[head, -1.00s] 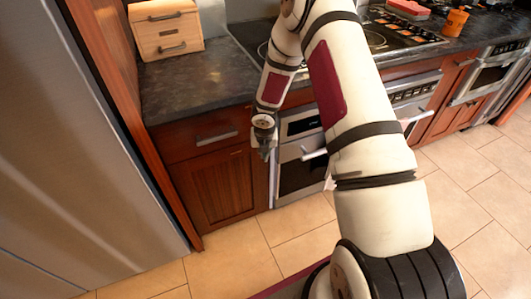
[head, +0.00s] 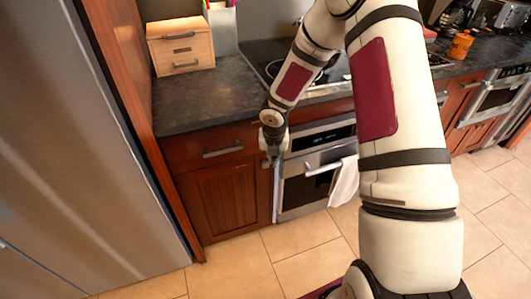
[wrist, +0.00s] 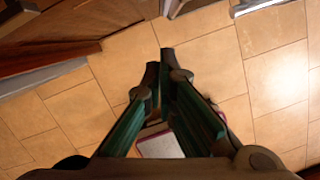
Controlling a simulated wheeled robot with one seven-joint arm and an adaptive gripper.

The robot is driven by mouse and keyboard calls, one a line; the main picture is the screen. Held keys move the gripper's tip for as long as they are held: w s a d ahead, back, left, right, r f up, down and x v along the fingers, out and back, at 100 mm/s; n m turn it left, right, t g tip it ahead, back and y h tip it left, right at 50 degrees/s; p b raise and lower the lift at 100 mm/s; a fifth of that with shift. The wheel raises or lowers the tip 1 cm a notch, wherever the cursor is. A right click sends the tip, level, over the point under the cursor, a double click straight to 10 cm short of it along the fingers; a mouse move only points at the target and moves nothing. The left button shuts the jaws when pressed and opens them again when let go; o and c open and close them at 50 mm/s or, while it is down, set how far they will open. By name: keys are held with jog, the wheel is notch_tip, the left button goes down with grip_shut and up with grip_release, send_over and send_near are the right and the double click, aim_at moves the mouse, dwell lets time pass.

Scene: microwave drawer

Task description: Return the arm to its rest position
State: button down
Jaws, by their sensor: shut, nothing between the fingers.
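My arm (head: 400,110) reaches forward from the lower right and bends down at its far end. My gripper (head: 272,158) hangs in front of the cabinet and the left edge of the oven in the head view. In the wrist view my gripper (wrist: 160,68) points down over the floor, its two fingers brought together at the tips. Nothing is held. In the head view the fingers are small and partly blend with the cabinet behind.
A steel fridge (head: 80,150) stands at the left. A wooden drawer box (head: 181,46) sits on the dark counter (head: 205,100). Below are a closed cabinet (head: 220,200) and an oven (head: 300,190) with a white towel (head: 344,182). The tiled floor (head: 235,265) in front is clear.

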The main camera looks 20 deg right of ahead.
jog(key=s+r+m+h+p, duration=0.1)
jog(key=s+r+m, duration=0.35)
jog(key=r, duration=0.45)
jog(key=s+r+m+h, duration=0.1)
jog(key=s+r+m, duration=0.4)
jog(key=r, duration=0.4)
jog(key=s+r+m+h+p, duration=0.1)
jog(key=s+r+m, duration=0.2)
jog(key=r+m, duration=0.45)
jog(key=s+a+r+m+y, duration=0.1)
jog(key=s+a+r+m, duration=0.1)
jog(key=s, duration=0.5)
jog(key=s+a+r+m+t+y, duration=0.1)
jog(key=s+a+r+m, duration=0.2)
jog(key=s+r+m, duration=0.2)
jog(key=s+a+r+m+y+p, duration=0.1)
jog(key=s+a+r+m+y, duration=0.1)
jog(key=s+m, duration=0.5)
jog(key=s+r, duration=0.1)
jog(key=s, duration=0.2)
jog(key=shift+a+r+t, duration=0.3)
jog(key=shift+a, duration=0.1)
